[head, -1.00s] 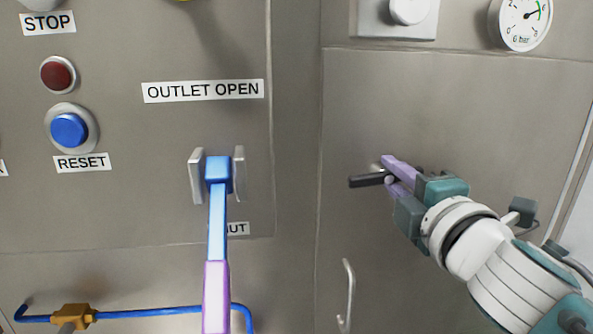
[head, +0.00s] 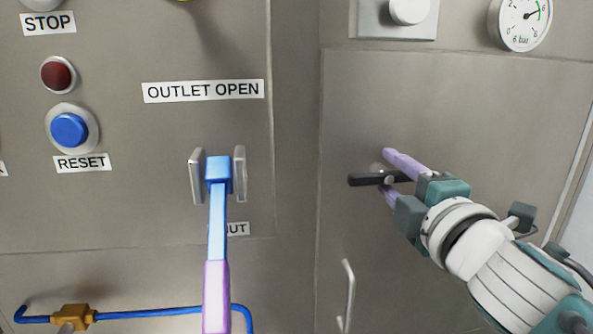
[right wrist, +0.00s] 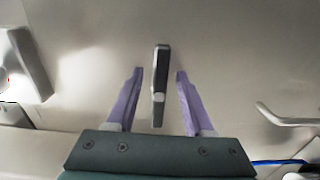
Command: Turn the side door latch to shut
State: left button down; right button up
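The side door latch (head: 366,180) is a small dark handle on the grey door at the right in the head view. It lies about level, its free end pointing left. In the right wrist view the latch (right wrist: 160,85) stands between my right gripper's fingers, with a gap on each side. My right gripper (head: 388,172) is open, its purple fingers above and below the latch near its pivot. The lower finger is partly hidden behind the latch. My left gripper is not in view.
Left of the door, a blue lever (head: 217,225) with a purple grip hangs down below the OUTLET OPEN label (head: 203,90). A metal door handle (head: 348,295) sticks out below the latch. A gauge (head: 520,22) and a white knob (head: 408,10) are above the door.

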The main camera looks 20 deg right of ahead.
jog(key=v, duration=1)
jog(key=shift+w, duration=0.1)
dwell(0.3)
jog(key=s+d+r+m+g+h+p, duration=0.2)
jog(key=s+r+m+g+p, duration=0.2)
jog(key=r+m+g+p, duration=0.65)
jog(key=s+a+r+m+g+y+p, duration=0.35)
jog(key=s+a+y+p, duration=0.25)
jog(key=s+a+p, duration=0.8)
jog(key=d+r+p, duration=0.3)
jog(key=r+p, duration=3.2)
jog(key=p, duration=0.1)
jog(key=shift+w+r+n+p, duration=0.2)
jog(key=shift+w+n+p, duration=0.1)
jog(key=shift+w+n, duration=0.1)
